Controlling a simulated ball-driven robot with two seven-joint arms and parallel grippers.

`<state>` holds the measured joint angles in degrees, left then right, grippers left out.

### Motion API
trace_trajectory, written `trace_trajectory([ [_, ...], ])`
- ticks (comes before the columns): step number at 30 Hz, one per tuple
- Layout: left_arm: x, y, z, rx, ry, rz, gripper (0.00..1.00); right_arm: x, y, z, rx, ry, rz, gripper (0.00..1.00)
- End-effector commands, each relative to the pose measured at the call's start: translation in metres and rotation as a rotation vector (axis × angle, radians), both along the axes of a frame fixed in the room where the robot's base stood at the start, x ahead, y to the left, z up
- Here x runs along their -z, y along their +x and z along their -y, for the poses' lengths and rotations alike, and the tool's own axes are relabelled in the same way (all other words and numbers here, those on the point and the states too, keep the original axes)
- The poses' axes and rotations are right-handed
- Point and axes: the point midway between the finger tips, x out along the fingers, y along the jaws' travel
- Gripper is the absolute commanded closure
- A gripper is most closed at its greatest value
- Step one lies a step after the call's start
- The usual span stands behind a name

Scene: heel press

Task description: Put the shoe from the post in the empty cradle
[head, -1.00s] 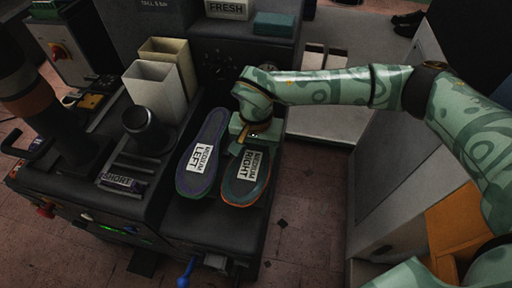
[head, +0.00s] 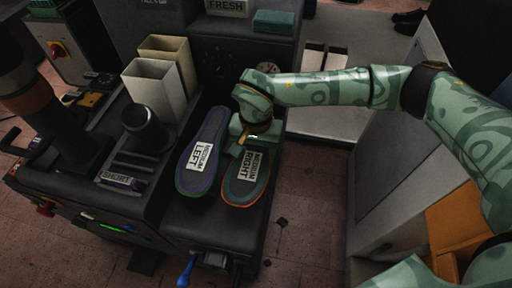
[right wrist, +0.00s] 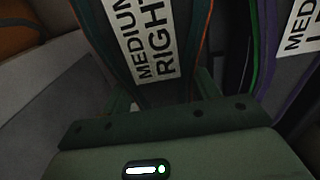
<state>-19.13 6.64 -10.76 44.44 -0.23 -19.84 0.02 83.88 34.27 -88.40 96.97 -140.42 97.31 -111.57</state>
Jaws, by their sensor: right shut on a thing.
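A shoe labelled MEDIUM RIGHT (head: 240,188), dark grey-topped with an orange lower edge, lies on the dark press bed in the head view. My right gripper (head: 244,142) is at its far end. In the right wrist view the fingers (right wrist: 165,95) are shut on the end of this shoe (right wrist: 188,50), one on each side. A shoe labelled MEDIUM LEFT (head: 188,180), with a purple and green edge, lies beside it on the left; it also shows in the right wrist view (right wrist: 268,60). Whether cradles lie beneath the shoes is hidden. My left gripper is not in view.
A short black round post (head: 147,128) stands on the machine top to the left and bears nothing. Two upright bins, one white (head: 152,88) and one cream (head: 170,60), stand behind it. A blue-handled lever (head: 187,270) sticks out in front. A FRESH label (head: 227,7) is at the back.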

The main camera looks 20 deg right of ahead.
Motion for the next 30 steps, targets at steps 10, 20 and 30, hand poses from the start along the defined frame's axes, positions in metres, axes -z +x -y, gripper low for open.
trace_trajectory([
  [10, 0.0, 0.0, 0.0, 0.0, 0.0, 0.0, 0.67, 0.001, 0.0, 0.0, 0.0, 0.0, 0.001, 0.14],
  [20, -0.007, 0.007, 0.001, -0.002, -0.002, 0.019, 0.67, -0.017, 0.0, 0.0, 0.0, -0.001, 0.004, 0.14],
  [30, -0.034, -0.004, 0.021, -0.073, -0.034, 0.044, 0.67, -0.111, 0.001, 0.0, 0.0, 0.0, 0.011, 0.14],
])
